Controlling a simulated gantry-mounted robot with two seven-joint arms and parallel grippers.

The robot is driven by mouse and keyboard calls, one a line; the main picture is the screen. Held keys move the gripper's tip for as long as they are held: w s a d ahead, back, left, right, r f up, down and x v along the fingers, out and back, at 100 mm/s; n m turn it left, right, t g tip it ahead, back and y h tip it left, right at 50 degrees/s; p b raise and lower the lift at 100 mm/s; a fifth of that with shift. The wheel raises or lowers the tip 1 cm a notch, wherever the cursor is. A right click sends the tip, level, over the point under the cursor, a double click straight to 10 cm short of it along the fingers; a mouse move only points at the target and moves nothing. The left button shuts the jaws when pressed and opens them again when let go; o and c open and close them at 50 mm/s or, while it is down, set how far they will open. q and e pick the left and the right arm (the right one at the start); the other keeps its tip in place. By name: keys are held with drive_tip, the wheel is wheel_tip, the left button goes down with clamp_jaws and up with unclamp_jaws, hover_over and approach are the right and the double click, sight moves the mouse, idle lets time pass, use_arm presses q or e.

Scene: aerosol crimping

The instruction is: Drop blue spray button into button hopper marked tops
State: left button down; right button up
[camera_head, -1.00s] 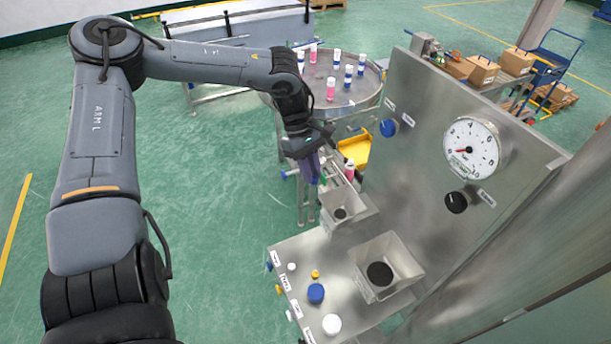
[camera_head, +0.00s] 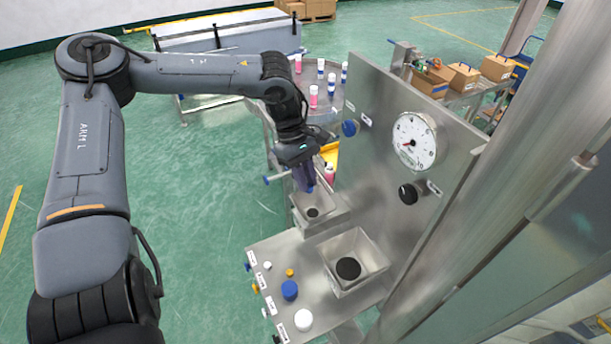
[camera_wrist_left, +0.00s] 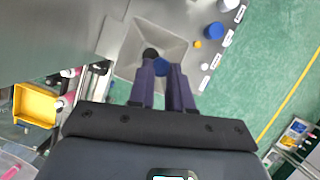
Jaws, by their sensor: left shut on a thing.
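My left gripper (camera_head: 305,188) has purple fingers pointing down over the smaller metal hopper (camera_head: 330,219). In the left wrist view the fingers (camera_wrist_left: 163,72) are shut on a small blue button (camera_wrist_left: 160,66). The button sits over the hopper (camera_wrist_left: 171,45), beside its dark bottom opening, apparently still above it. The fingers hide most of the button. I cannot read which hopper is marked tops. My right gripper is not in view.
A larger hopper (camera_head: 357,246) stands nearer on the metal bench (camera_head: 268,249). Blue (camera_head: 289,290), white (camera_head: 303,320) and orange (camera_head: 290,272) round pieces lie beside it. An upright panel with a gauge (camera_head: 414,141) stands to the right. A round table with cans is behind.

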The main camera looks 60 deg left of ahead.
use_arm(q)
drive_tip(key=shift+f+b, duration=1.7)
drive_tip(key=shift+f, duration=0.95)
drive_tip(key=c, duration=1)
unclamp_jaws()
drive_tip(key=shift+o, duration=0.2)
drive_tip(key=shift+r, duration=0.1)
